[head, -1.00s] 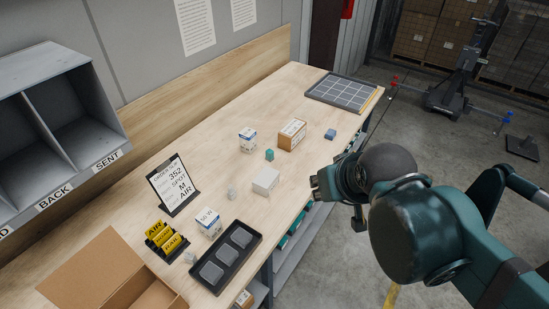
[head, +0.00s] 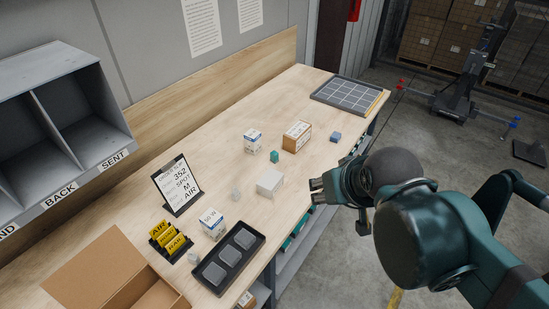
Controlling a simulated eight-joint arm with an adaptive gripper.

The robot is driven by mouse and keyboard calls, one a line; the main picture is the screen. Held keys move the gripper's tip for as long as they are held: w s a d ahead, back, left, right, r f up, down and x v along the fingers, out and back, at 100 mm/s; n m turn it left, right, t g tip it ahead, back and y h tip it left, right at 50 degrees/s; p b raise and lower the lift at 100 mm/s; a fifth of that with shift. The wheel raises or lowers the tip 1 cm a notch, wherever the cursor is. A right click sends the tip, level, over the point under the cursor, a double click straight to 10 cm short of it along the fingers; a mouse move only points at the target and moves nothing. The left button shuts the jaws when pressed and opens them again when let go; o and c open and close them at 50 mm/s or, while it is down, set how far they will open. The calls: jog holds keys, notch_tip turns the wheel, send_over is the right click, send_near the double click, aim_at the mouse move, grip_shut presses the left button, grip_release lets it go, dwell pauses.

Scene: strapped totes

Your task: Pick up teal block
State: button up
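The teal block (head: 274,156) is a small cube standing on the wooden table, between a white-and-blue carton and a brown box. My gripper (head: 314,190) is at the table's front edge, to the right of and nearer than the teal block, and apart from it. Its dark fingers point left over the table edge. I see nothing held between the fingers, but their spacing is too small to tell.
Close to the block are a white-and-blue carton (head: 253,141), a brown box (head: 296,137) and a white box (head: 269,182). A blue block (head: 336,137) lies farther right. A black tray (head: 212,274), an order sign (head: 178,187) and a gridded tray (head: 347,94) also stand here.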

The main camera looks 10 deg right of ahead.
jog(key=shift+w+r, duration=0.1)
jog(key=shift+w, duration=0.05)
jog(key=m+g+p, duration=0.2)
jog(key=m+g, duration=0.5)
jog(key=m, duration=0.4)
send_over(274, 152)
jog(key=f, duration=1.9)
jog(key=shift+s+d+f, duration=0.1)
jog(key=shift+s+f, duration=0.15)
jog(key=shift+f, duration=0.1)
jog(key=shift+w+f, duration=0.15)
jog(key=shift+f, duration=0.25)
jog(key=shift+f, duration=0.1)
